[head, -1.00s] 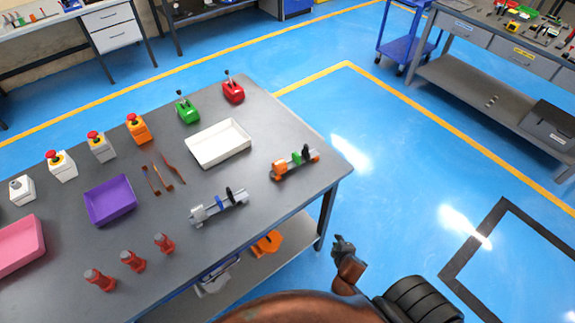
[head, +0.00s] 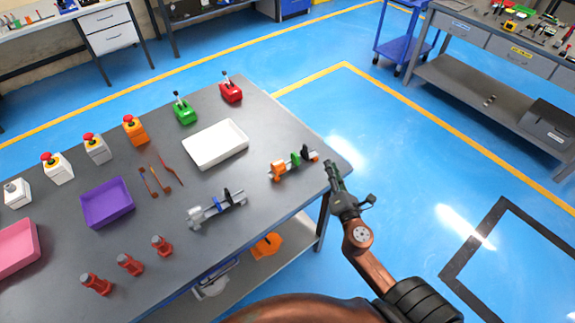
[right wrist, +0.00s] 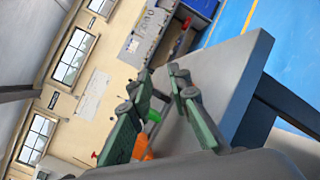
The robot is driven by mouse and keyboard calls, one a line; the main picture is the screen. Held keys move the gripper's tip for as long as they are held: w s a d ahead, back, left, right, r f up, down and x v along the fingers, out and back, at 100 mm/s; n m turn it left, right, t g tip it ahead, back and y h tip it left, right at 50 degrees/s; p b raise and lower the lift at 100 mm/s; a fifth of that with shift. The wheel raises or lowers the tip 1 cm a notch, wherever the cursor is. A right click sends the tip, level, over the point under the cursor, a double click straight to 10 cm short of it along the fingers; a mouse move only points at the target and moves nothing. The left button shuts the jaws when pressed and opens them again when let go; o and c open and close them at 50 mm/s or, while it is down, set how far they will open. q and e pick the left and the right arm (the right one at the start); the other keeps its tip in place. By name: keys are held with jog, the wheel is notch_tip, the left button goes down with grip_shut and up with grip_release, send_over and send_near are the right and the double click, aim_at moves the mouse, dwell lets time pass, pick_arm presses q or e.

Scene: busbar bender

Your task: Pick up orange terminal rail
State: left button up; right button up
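The orange terminal rail (head: 293,163), with orange, green and black parts along it, lies near the right edge of the grey table. My right gripper (head: 332,168) is just off the table's right edge, to the right of the rail and apart from it. In the right wrist view its two green fingers (right wrist: 160,75) stand apart with nothing held. Orange (right wrist: 143,148) and green parts show beyond them, partly hidden by the left finger. My left gripper is not in view.
A grey terminal rail (head: 217,208) lies left of the orange one. A white tray (head: 215,145), purple tray (head: 107,203), red bottle-like parts (head: 130,264) and several push-button boxes share the table (head: 245,240).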

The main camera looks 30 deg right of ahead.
aim_at(298, 161)
jog(key=w+a+n+y, duration=0.1)
jog(key=n, duration=0.1)
jog(key=w+a+n+t+y, duration=0.1)
jog(key=n, duration=0.1)
jog(key=w+a+n, duration=0.1)
jog(key=n, duration=0.1)
jog(key=shift+a+r+n+y, duration=0.1)
jog(key=shift+a+n+y, duration=0.05)
jog(key=shift+n+y, duration=0.2)
jog(key=a+n+y, duration=0.1)
jog(key=n, duration=0.1)
jog(key=w+a+f+n+y, duration=0.1)
jog(key=n, duration=0.1)
jog(key=w+a+f+n+y, duration=0.1)
jog(key=n, duration=0.1)
jog(key=shift+w+f+y, duration=0.15)
jog(key=shift+f+y, duration=0.05)
jog(key=shift+y, duration=0.05)
jog(key=shift+n, duration=0.35)
jog(key=w+p, duration=0.1)
jog(key=w, duration=0.6)
jog(key=shift+w+f, duration=0.1)
jog(key=shift+w, duration=0.25)
grip_shut()
